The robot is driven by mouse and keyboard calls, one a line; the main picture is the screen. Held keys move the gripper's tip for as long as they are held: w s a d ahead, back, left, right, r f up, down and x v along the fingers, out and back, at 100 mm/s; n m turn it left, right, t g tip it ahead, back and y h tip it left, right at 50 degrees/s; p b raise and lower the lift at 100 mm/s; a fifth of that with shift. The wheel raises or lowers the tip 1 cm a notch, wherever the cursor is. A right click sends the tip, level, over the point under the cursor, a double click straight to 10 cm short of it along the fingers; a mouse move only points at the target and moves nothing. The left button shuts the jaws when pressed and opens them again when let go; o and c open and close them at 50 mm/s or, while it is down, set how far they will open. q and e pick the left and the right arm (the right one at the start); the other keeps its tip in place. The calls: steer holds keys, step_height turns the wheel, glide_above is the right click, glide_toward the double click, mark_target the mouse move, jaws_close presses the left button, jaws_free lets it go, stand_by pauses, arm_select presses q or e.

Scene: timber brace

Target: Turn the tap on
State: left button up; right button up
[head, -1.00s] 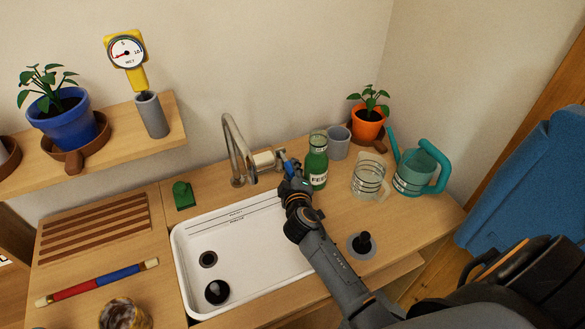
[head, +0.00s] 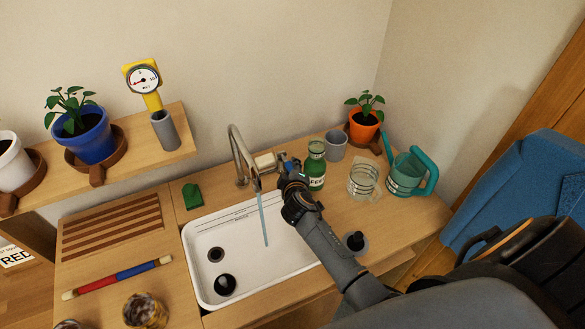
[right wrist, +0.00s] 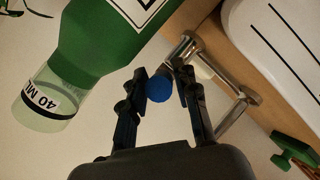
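The chrome tap (head: 235,150) stands behind the white sink (head: 193,262), its spout curving over it. A thin blue stream of water (head: 263,218) falls from the spout into the sink. My right gripper (head: 287,164) is at the handle side of the tap, right of the spout. In the right wrist view its fingers (right wrist: 162,80) close around the tap's round blue knob (right wrist: 160,89), one on each side. The chrome tap body (right wrist: 232,118) shows beyond them. My left gripper is not in view.
A green bottle (head: 316,165) stands close to the right gripper; it looms large in the wrist view (right wrist: 92,45). A grey cup (head: 336,145), a glass jug (head: 362,182) and a teal watering can (head: 408,172) stand further right. A green block (head: 192,196) lies left of the tap.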

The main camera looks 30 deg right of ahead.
steer(key=shift+o, duration=0.8)
steer(key=shift+s, duration=0.15)
steer(key=v, duration=1.1)
steer(key=shift+s+a, duration=0.2)
steer(key=shift+s, duration=0.1)
steer(key=shift+r, duration=0.15)
